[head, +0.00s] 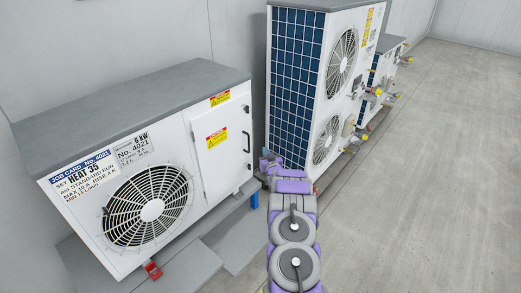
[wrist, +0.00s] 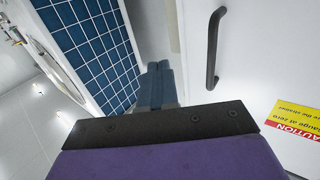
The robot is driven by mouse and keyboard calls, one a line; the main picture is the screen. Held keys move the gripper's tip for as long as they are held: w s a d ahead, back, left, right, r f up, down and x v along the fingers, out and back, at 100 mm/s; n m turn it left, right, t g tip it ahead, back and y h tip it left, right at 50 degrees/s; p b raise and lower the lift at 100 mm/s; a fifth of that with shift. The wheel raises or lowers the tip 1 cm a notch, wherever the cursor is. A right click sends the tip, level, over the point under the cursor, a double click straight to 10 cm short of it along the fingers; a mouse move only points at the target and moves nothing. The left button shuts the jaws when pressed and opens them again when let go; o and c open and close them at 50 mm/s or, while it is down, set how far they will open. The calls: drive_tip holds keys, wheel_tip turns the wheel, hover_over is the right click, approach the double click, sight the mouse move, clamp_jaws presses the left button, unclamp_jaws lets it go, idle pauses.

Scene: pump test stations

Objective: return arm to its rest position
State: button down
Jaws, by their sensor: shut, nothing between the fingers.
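My arm (head: 294,225) reaches forward from the bottom of the head view, over the floor beside the near white unit. My gripper (head: 267,158) is at its far end, by the gap between the near unit (head: 218,160) and the tall unit (head: 338,20). In the wrist view my gripper (wrist: 158,68) shows two blue-grey fingers lying together, shut, with nothing seen between them. A black door handle (wrist: 214,48) is to the right of the fingers, apart from them.
The near unit carries a job card (head: 85,175), a fan grille (head: 150,207) and a door with a handle (head: 246,141). The tall unit's blue grid side (head: 297,80) is close beyond my gripper. Another unit (head: 385,65) stands behind. Open floor (head: 430,180) lies to the right.

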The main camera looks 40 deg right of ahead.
drive_tip(key=s+d, duration=0.2)
drive_tip(key=s, duration=0.2)
drive_tip(key=w+a+r+g+y, duration=0.1)
drive_tip(key=w+a+r+g, duration=0.1)
drive_tip(key=w+a+r, duration=0.3)
drive_tip(key=w+a+r+g+y, duration=0.1)
drive_tip(key=a+r+y, duration=0.15)
drive_tip(key=a, duration=0.45)
drive_tip(key=s+a+r+n+g, duration=0.25)
drive_tip(key=a+r, duration=0.35)
drive_tip(key=a, duration=0.6)
drive_tip(key=s+a+r+g+y, duration=0.2)
drive_tip(key=s+a+r, duration=0.1)
drive_tip(key=s+a, duration=0.4)
drive_tip(key=s+a+r+g+y, duration=0.25)
drive_tip(key=s+a, duration=0.25)
drive_tip(key=a, duration=0.5)
drive_tip(key=s+a+r+n+g, duration=0.1)
drive_tip(key=s+a, duration=0.5)
drive_tip(key=s, duration=0.6)
drive_tip(key=s+a+r+n+g, duration=0.1)
drive_tip(key=s+a, duration=0.4)
drive_tip(key=s, duration=0.6)
drive_tip(key=s+a+r+n+g+y, duration=0.1)
drive_tip(key=s+a+g, duration=0.4)
drive_tip(key=s, duration=0.7)
drive_tip(key=shift+s+a+r+n, duration=0.35)
drive_tip(key=shift+a+r, duration=0.3)
drive_tip(key=shift+a, duration=0.2)
drive_tip(key=shift+w, duration=0.1)
